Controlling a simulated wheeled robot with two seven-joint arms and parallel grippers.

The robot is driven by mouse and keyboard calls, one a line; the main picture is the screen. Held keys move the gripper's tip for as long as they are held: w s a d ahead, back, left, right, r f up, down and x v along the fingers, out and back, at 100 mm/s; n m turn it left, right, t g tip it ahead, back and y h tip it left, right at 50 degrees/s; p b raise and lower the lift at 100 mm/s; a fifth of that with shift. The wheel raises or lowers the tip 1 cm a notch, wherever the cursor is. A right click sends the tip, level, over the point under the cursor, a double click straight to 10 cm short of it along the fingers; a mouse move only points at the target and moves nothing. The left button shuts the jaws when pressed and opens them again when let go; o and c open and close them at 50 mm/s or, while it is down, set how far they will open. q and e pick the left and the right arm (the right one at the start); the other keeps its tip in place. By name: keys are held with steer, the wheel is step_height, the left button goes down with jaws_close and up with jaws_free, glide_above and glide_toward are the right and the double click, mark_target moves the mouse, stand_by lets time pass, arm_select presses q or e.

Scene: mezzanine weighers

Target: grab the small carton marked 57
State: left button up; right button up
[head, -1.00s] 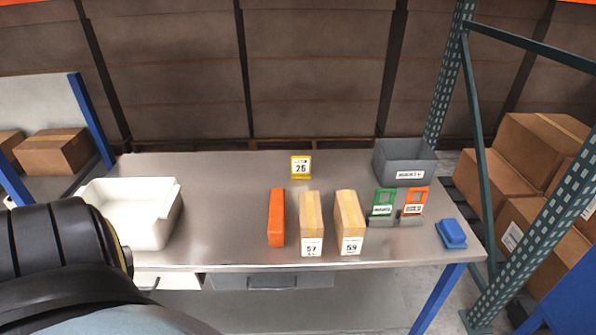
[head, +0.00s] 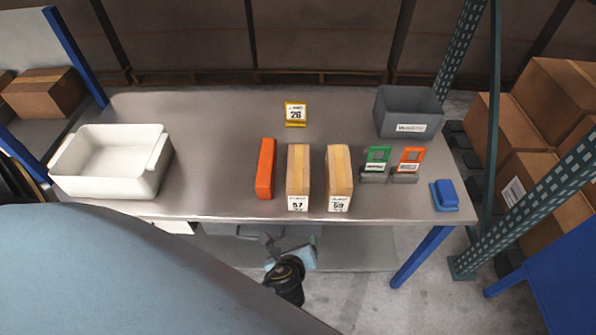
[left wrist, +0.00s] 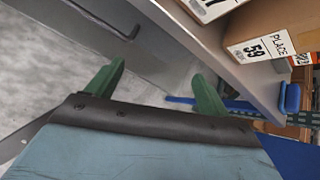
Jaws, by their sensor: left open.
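The carton marked 57 (head: 298,172) is a small tan box with a white label, standing near the table's front edge. A similar carton marked 59 (head: 339,172) stands just to its right, with a gap between. My left gripper (head: 269,243) is open and empty, in front of the table's front edge and apart from both cartons. In the left wrist view its green fingers (left wrist: 157,88) are spread over bare floor. There the carton marked 59 (left wrist: 270,35) shows at the upper right, with part of another label (left wrist: 210,8) at the top edge. My right gripper is not in view.
An orange block (head: 266,168) stands close left of carton 57. A white bin (head: 158,160) is at the left.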

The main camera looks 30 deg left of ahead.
arm_select(q)
steer(key=w+a+r+m+t+y+p, duration=0.1)
steer(key=w+r+m+t+y, duration=0.25)
steer(key=r, duration=1.25)
glide_toward(298, 169)
steer(key=w+a, duration=0.1)
steer(key=w, duration=0.2)
steer(key=shift+m+g, duration=0.35)
steer(key=shift+g, duration=0.1)
steer(key=shift+s+f+b+x, duration=0.15)
steer(key=shift+b+x, duration=0.2)
steer(key=shift+x, duration=1.3)
steer(key=shift+s+f+b+x, duration=0.15)
steer(key=shift+b+x, duration=0.15)
steer(key=shift+x, duration=1.3)
steer(key=shift+w+a, duration=0.1)
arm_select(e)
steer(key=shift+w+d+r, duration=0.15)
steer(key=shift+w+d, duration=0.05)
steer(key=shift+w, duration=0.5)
arm_select(q)
steer(key=shift+r+h, duration=0.1)
steer(key=shift+h, duration=0.15)
jaws_close()
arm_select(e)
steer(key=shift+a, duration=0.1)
